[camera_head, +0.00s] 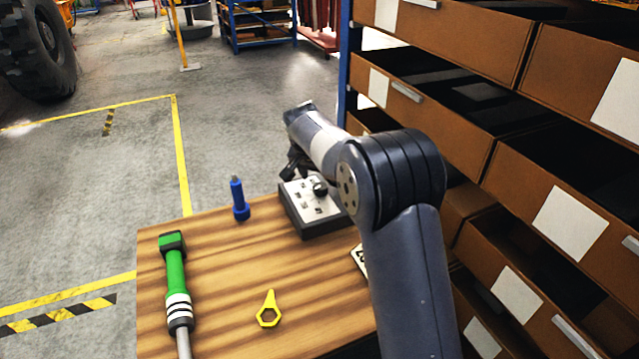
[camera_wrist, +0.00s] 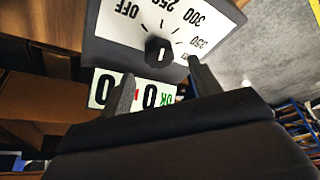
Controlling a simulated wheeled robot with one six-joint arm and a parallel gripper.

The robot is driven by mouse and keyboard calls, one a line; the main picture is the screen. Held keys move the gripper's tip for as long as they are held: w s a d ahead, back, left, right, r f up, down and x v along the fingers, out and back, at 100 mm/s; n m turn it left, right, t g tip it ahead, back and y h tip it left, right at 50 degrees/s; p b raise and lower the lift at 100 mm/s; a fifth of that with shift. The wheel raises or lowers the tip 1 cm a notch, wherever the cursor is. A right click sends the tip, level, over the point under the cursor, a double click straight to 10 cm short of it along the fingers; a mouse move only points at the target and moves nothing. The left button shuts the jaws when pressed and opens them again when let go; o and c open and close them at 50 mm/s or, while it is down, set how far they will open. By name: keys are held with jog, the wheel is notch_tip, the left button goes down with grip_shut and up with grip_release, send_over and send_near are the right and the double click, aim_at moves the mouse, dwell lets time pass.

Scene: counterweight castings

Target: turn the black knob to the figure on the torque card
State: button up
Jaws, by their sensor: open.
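The black knob (camera_wrist: 158,51) sits on a pale dial plate (camera_wrist: 110,25) of a dark box, with OFF, 300 and other figures printed around it, upside down in the wrist view. I cannot tell clearly where its pointer stands. In the head view the knob (camera_head: 320,188) is on top of the box (camera_head: 318,228). My gripper (camera_wrist: 160,66) is open, its fingertips apart on either side of the knob's near edge, not closed on it. The torque card (camera_wrist: 168,92) shows zeros and a green OK; a finger hides part of its figure. My arm mostly covers the card (camera_head: 358,258) in the head view.
On the wooden table (camera_head: 225,280) lie a green-handled tool (camera_head: 175,280) and a yellow ring wrench (camera_head: 269,310). A blue peg-shaped tool (camera_head: 238,200) stands near the far edge. Brown drawers (camera_head: 500,160) crowd the right side. The table's middle is clear.

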aim_at(321, 186)
jog(key=d+v, duration=0.1)
jog(key=v, duration=0.5)
jog(key=shift+a+r, duration=0.25)
jog(key=shift+a, duration=0.3)
jog(key=shift+s+f, duration=0.1)
jog(key=shift+s, duration=0.05)
jog(key=p+x, duration=0.1)
jog(key=x, duration=0.9)
jog(key=shift+d, duration=0.1)
jog(key=shift+w+f, duration=0.25)
jog(key=shift+f, duration=0.05)
jog(key=shift+n, duration=0.3)
jog(key=shift+r, duration=0.1)
